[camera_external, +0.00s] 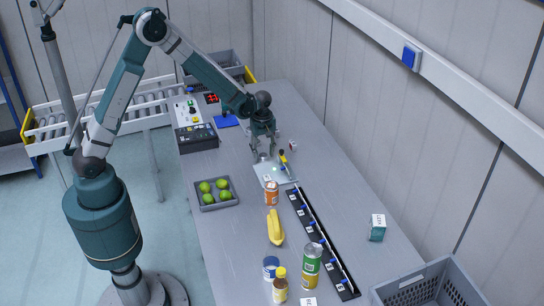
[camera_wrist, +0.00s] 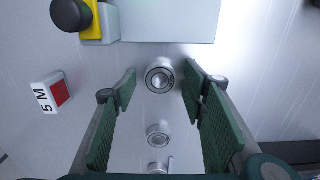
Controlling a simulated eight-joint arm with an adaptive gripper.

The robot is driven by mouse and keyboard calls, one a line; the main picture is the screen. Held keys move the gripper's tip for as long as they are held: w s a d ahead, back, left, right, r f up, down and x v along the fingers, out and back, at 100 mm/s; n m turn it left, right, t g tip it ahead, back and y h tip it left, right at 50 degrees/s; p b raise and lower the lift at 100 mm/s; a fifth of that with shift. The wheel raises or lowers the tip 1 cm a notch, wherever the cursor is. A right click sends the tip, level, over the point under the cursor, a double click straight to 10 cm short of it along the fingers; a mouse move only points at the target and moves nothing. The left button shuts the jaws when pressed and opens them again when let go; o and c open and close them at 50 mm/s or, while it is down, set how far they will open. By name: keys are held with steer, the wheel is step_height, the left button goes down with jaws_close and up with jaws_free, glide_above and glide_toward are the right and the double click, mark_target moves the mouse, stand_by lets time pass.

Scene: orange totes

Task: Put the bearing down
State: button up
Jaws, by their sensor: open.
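My gripper (camera_external: 262,149) is low over the far part of the table, with its fingers spread apart. In the wrist view my gripper (camera_wrist: 158,84) is open, with one green pad on each side of a round metal bearing (camera_wrist: 160,77). Gaps show between the bearing and both fingertips, and it lies flat in the picture. A second round metal piece (camera_wrist: 157,134) lies behind it between the fingers. A third small metal piece (camera_wrist: 157,168) is partly cut off at the bottom edge. In the external view the bearing is too small and covered to make out clearly.
A pale plate (camera_external: 275,174) lies just in front of my gripper, with a yellow block with a dark knob (camera_wrist: 96,20) at its edge. A red and white block (camera_wrist: 57,93) stands left.

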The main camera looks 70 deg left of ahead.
mark_target(263, 156)
steer(key=shift+r, duration=0.15)
step_height(263, 156, up, 12)
steer(key=shift+p, duration=0.4)
stand_by(0.4)
stand_by(0.7)
steer(key=s+d+r+m+t, duration=0.2)
steer(key=s+d+r+m, duration=0.2)
steer(key=s+r, duration=0.5)
steer(key=s+d+r+m+t, duration=0.1)
steer(key=s+d+r+m, duration=0.4)
steer(key=s+r, duration=0.3)
steer(key=s+d+m+t, duration=0.2)
steer(key=s+m, duration=0.2)
steer(key=s, duration=0.5)
steer(key=s+d+r+m+t, duration=0.1)
steer(key=s+m, duration=0.4)
steer(key=s, duration=0.5)
steer(key=shift+d+r+t, duration=0.25)
steer(key=shift+d+t, duration=0.35)
steer(key=shift+d, duration=0.45)
